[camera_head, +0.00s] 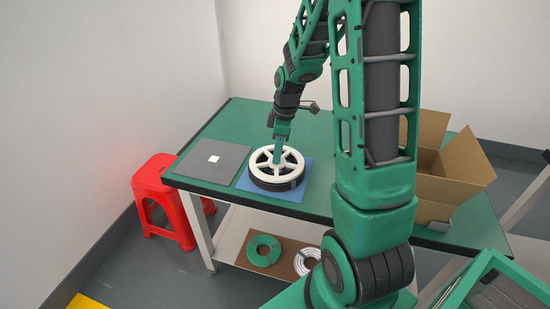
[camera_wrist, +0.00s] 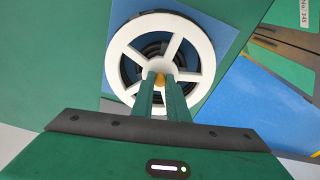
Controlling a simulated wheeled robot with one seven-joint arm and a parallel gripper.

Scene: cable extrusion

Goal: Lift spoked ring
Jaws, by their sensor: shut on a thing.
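The spoked ring (camera_head: 291,159) is a white wheel with a hub and several spokes. It sits over a dark spool (camera_head: 277,183) on a blue mat (camera_head: 292,194) on the green table. In the wrist view the white ring (camera_wrist: 122,38) shows whole except where my fingers cover its near part, with dark coils seen between the spokes. My gripper (camera_head: 278,160) points down at the ring's middle. In the wrist view its two green fingers (camera_wrist: 160,84) are shut on the ring at the hub. I cannot tell whether the ring touches the spool.
A grey mat (camera_head: 226,173) with a small white square lies left of the blue mat. An open cardboard box (camera_head: 435,165) stands at the table's right. A red stool (camera_head: 160,190) is beside the table. Below, a shelf holds a green coil (camera_head: 263,250) and a white coil (camera_head: 305,262).

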